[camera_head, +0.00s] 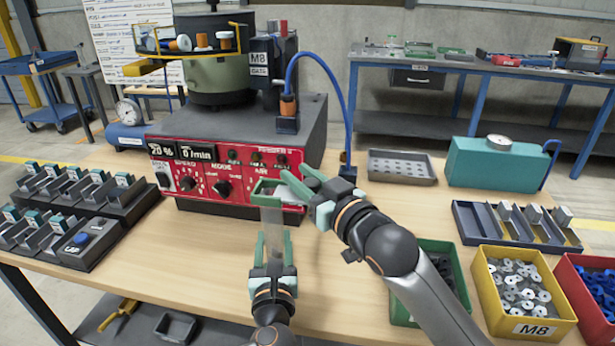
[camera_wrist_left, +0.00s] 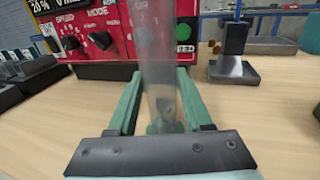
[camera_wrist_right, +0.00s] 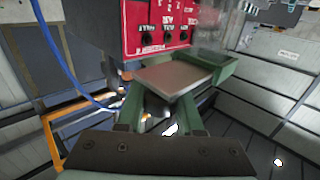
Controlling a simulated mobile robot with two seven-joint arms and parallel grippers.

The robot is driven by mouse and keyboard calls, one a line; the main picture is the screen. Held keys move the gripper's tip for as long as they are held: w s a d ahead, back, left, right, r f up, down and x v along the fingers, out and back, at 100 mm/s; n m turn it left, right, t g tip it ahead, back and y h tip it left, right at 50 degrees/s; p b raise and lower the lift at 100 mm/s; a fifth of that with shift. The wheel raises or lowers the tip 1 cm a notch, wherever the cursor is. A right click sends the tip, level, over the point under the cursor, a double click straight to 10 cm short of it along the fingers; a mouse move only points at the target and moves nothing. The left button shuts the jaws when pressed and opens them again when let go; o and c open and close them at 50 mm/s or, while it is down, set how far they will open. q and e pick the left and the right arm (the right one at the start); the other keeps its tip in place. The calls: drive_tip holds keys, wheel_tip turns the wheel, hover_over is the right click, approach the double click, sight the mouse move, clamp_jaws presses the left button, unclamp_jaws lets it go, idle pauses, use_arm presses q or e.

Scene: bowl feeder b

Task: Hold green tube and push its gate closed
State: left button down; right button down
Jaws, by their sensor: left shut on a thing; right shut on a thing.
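The clear tube (camera_head: 272,222) stands upright in front of the red control panel, with a green collar (camera_head: 264,190) at its top. My left gripper (camera_head: 273,248) is shut around the tube's lower part; the tube also shows between its fingers in the left wrist view (camera_wrist_left: 157,55). The gate, a flat grey plate (camera_wrist_right: 172,76), sticks out of the green collar (camera_wrist_right: 222,66) in the right wrist view. My right gripper (camera_head: 303,182) is at the gate's outer end, shut on it. In the head view its fingers partly hide the gate.
The feeder's red panel (camera_head: 225,181) is close behind the tube. Green, yellow (camera_head: 520,322) and red bins stand at the right. Dark racks (camera_head: 85,195) stand at the left. The table front is clear.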

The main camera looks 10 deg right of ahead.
sight(283, 185)
use_arm(q)
drive_tip(key=shift+d, duration=0.1)
use_arm(e)
drive_tip(key=shift+w+a, duration=0.25)
drive_tip(key=shift+a, duration=0.55)
drive_tip(key=shift+w+a, duration=0.2)
drive_tip(key=shift+a, duration=0.6)
drive_tip(key=c, duration=0.5)
unclamp_jaws()
drive_tip(key=v, duration=1.2)
use_arm(q)
drive_tip(key=shift+c, duration=1.2)
unclamp_jaws()
